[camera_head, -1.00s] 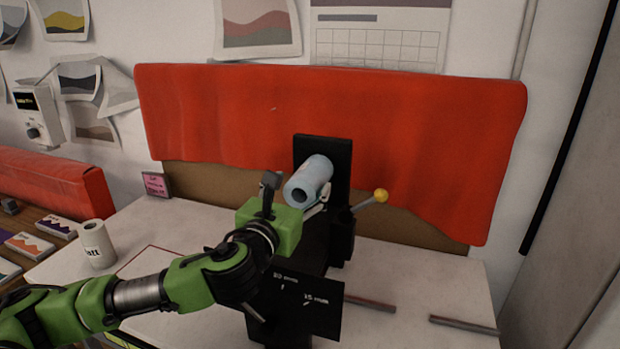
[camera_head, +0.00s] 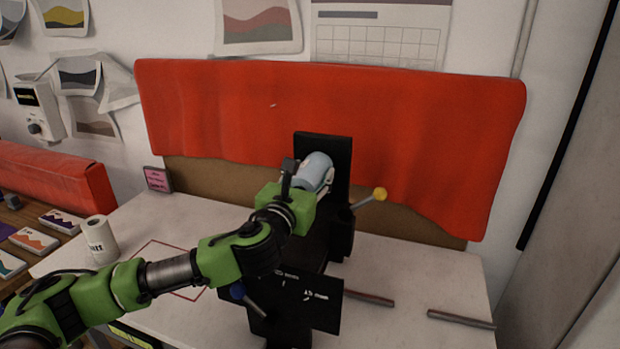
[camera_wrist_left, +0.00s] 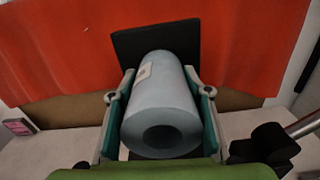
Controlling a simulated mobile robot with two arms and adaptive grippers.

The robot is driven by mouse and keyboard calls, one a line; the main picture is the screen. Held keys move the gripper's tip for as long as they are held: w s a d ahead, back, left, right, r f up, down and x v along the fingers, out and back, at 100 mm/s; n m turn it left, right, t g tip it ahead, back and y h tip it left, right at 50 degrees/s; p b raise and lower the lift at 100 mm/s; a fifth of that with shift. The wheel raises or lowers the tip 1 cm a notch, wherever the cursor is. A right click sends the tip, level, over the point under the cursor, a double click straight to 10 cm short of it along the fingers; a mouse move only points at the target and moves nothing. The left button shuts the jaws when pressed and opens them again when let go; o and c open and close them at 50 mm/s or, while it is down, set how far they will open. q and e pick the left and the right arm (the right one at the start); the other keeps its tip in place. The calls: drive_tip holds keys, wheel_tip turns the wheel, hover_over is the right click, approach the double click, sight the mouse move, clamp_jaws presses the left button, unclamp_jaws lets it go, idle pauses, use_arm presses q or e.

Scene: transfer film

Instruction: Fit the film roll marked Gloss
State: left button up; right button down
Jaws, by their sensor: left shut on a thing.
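A pale blue film roll (camera_head: 315,170) is held in front of the black upright plate (camera_head: 333,150) of the black machine. My left gripper (camera_head: 305,183) is shut on it. In the left wrist view the film roll (camera_wrist_left: 160,110) lies between both fingers, its hollow core facing the camera and a small label on its upper left side. The label's text is too small to read. The roll's far end is close to the plate (camera_wrist_left: 155,45); I cannot tell if they touch. My right gripper is not in view.
A white roll (camera_head: 101,240) with partly readable dark lettering stands on the white table (camera_head: 420,275) at the left. Metal rods (camera_head: 461,319) lie at the right. A red cloth (camera_head: 420,140) hangs behind.

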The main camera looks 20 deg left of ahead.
sight(302, 184)
use_arm(q)
drive_tip(key=shift+b, duration=0.4)
drive_tip(key=s+p, duration=0.9)
drive_tip(key=s, duration=0.8)
drive_tip(key=shift+m, duration=0.8)
drive_tip(key=shift+w+a+r+p, duration=0.1)
drive_tip(key=shift+w+p, duration=0.35)
drive_tip(key=shift+w, duration=0.8)
drive_tip(key=shift+w+a+r+p, duration=0.1)
drive_tip(key=shift+w+p, duration=0.35)
drive_tip(key=shift+w, duration=0.75)
drive_tip(key=shift+p, duration=0.65)
drive_tip(key=shift+w+d+p, duration=0.1)
drive_tip(key=shift+w+p, duration=0.25)
drive_tip(key=shift+w, duration=3)
